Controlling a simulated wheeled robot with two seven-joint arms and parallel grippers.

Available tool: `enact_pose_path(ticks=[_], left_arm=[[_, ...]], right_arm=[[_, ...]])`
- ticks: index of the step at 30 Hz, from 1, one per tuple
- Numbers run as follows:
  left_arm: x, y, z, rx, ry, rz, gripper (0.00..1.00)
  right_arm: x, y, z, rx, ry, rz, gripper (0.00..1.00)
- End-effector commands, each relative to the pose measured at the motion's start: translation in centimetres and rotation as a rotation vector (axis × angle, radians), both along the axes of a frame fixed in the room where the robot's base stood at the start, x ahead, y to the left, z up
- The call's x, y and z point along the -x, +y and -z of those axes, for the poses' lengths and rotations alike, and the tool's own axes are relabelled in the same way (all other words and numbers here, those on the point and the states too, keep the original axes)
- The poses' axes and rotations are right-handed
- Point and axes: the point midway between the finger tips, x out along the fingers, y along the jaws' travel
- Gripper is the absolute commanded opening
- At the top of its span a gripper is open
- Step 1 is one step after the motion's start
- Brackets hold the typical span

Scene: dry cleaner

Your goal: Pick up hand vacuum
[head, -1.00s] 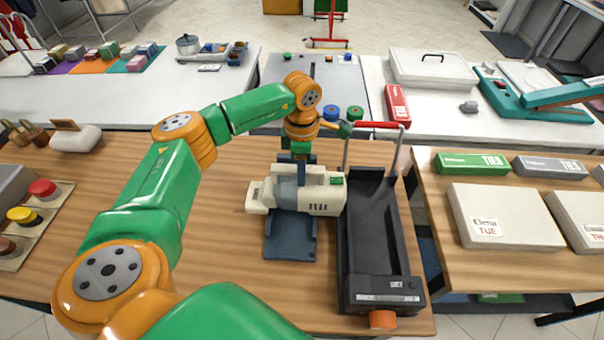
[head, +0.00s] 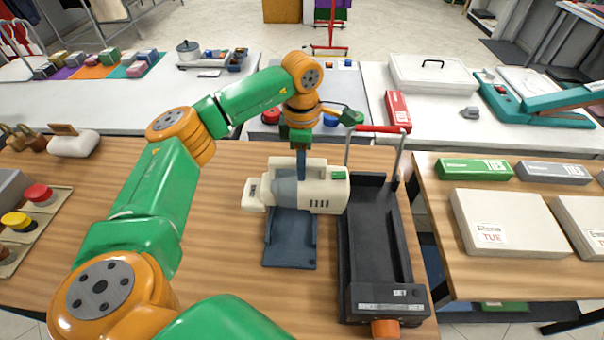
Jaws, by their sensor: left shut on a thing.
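The hand vacuum (head: 325,195) is cream with a grey-blue middle section and a small green patch. It lies sideways above a dark blue tray-like stand (head: 291,251) on the wooden table. My left gripper (head: 301,172) comes down from above and is shut on the top of the vacuum. Its fingertips are partly hidden by the vacuum's body. The vacuum overlaps the stand in the picture, so I cannot tell exactly how wide the gap beneath it is. My right gripper is out of view.
A black trolley-like device (head: 382,245) with a red handle (head: 380,129) stands close to the right of the vacuum. Colored knobs (head: 38,193) sit at the left. A white box (head: 507,220) lies on the right table. The wooden table left of the stand is clear.

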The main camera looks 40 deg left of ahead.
Motion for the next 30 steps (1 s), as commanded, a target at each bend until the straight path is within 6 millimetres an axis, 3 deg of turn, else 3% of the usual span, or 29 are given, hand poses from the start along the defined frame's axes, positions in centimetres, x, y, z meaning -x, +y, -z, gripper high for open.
enact_pose_path(ticks=[13, 24, 30], left_arm=[[4.7, -0.5, -5.5, -0.001, -0.004, 0.003, 0.0], [11.7, -1.3, -9.0, -0.002, -0.003, 0.001, 0.0], [13.6, -1.5, -9.8, 0.0, 0.0, 0.001, 0.0]], right_arm=[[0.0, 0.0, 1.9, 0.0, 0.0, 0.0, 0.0], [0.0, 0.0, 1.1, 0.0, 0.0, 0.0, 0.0], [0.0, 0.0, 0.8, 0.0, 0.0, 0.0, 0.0]])
